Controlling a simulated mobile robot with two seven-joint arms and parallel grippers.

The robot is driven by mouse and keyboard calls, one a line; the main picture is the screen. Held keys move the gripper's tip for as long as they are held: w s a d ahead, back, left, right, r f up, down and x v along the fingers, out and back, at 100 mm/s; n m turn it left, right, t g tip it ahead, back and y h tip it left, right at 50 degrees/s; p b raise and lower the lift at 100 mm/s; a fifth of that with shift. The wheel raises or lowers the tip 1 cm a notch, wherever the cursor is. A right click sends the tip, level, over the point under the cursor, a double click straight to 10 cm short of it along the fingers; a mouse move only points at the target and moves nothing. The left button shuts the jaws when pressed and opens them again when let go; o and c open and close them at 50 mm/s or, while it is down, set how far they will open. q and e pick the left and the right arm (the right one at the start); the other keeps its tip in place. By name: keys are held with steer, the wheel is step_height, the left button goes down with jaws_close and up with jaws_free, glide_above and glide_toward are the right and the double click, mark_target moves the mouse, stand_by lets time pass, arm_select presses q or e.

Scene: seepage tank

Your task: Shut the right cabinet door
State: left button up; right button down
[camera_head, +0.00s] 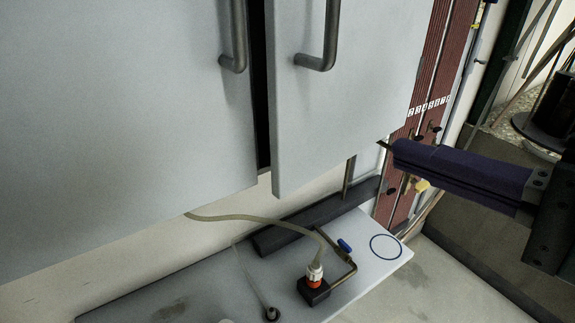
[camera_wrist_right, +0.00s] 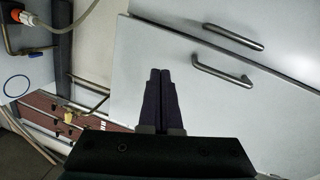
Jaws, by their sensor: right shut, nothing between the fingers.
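The right cabinet door (camera_head: 350,100) is a pale grey panel with a dark bar handle (camera_head: 325,40). It stands slightly ajar, with a dark gap between it and the left door (camera_head: 120,110). In the right wrist view the right door (camera_wrist_right: 220,115) fills the middle and right, with its handle (camera_wrist_right: 222,72) in sight. My right gripper (camera_head: 388,147) has long purple fingers, shut and empty, with the tips by the door's lower right corner. In the wrist view the fingers (camera_wrist_right: 160,72) overlap the door; contact cannot be told. My left gripper is out of view.
Below the doors is a grey bench (camera_head: 390,265) with a hose, an orange-and-white fitting (camera_head: 315,272) and a blue-handled valve (camera_head: 345,245). A dark red ribbed panel (camera_head: 425,105) with pipes stands right of the cabinet. Open floor lies at the lower right.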

step_height(320, 180, down, 5)
steer(key=s+m+t+y+b, duration=0.1)
steer(key=s+y+b, duration=0.1)
steer(key=b, duration=0.6)
steer(key=p, duration=0.2)
glide_toward(284, 139)
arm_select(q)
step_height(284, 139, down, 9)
arm_select(e)
steer(key=shift+m, duration=0.3)
steer(key=x, duration=0.7)
